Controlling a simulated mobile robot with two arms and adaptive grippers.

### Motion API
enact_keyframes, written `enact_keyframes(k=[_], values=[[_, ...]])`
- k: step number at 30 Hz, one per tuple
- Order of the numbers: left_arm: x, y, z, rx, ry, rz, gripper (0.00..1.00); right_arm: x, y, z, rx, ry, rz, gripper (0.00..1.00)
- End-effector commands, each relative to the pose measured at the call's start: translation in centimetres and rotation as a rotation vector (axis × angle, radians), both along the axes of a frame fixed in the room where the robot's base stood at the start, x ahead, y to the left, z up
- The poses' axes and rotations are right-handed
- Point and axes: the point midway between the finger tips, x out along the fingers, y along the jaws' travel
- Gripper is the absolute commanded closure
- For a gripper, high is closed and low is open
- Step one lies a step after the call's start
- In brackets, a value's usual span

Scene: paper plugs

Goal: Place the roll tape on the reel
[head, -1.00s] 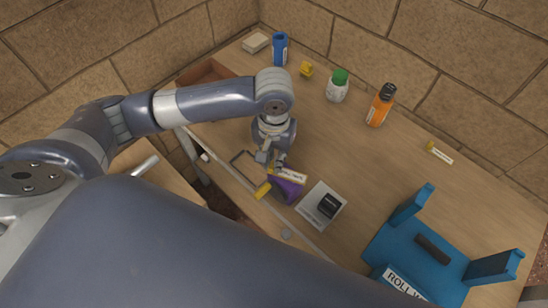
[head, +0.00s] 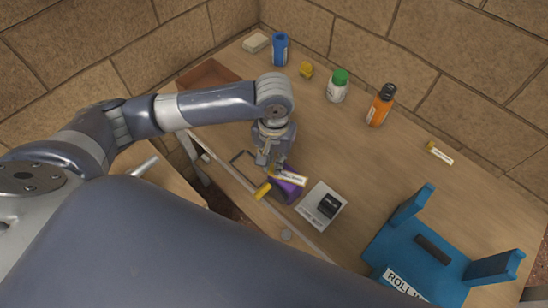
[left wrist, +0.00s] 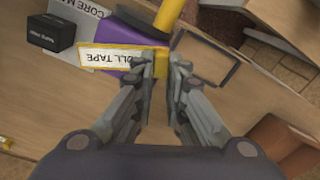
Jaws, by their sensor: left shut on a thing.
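The strip lettered "ROLL TAPE" (left wrist: 112,57) is white with a yellow border. It also shows in the head view (head: 292,179). My left gripper (head: 272,165) is shut at the strip's end, with a yellow piece (left wrist: 185,57) beside the fingers in the left wrist view (left wrist: 163,65). A purple object (head: 287,191) lies just behind or under the strip; whether they touch is unclear. A yellow cylinder (head: 262,190) sticks out beside it. I cannot tell which part is the reel. A blue stand lettered "ROLL W..." (head: 405,244) is at the lower right. My right gripper is not in view.
A white card (head: 312,190) with a black block (head: 329,206) lies right of the purple object. A brown tray (head: 208,74), blue bottle (head: 280,50), green-capped jar (head: 337,88) and orange bottle (head: 380,106) stand farther back. The table middle (head: 360,165) is clear.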

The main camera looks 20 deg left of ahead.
Motion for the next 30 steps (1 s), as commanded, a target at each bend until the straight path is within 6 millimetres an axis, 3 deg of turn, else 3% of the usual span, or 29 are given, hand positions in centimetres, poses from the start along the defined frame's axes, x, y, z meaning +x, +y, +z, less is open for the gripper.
enact_keyframes(k=[1,4,17,30], values=[[0.0,0.0,-0.1,0.0,0.0,0.0,0.85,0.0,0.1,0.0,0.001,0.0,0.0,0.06],[0.0,0.0,-0.1,0.0,0.0,0.0,0.64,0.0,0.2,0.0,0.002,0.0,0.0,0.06],[0.1,0.0,0.7,-0.002,-0.002,0.001,0.64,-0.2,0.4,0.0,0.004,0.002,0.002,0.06],[0.1,-0.1,9.2,-0.002,-0.004,-0.001,0.64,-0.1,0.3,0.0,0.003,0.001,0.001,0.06]])
